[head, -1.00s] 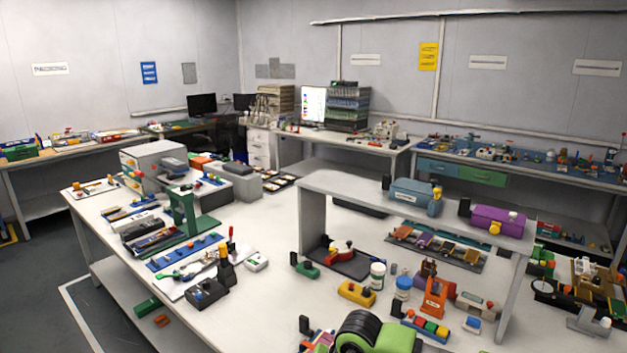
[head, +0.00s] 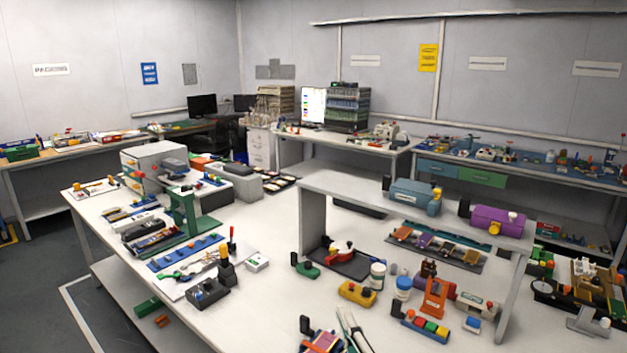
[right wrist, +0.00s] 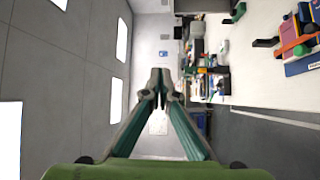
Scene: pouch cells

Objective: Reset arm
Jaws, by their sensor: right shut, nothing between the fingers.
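My right gripper (head: 346,316) shows at the bottom edge of the head view, in front of the white table (head: 262,305). Only its slim grey-green fingers are visible there; the rest of the arm is out of frame. In the right wrist view the gripper (right wrist: 161,76) has its two teal-lined fingers meeting at the tips, shut with nothing between them. It points into the open room, with the ceiling panels on the left. My left gripper is in neither view.
A pink-and-orange device (head: 323,342) lies just left of the right gripper. The table's front-middle area is fairly clear.

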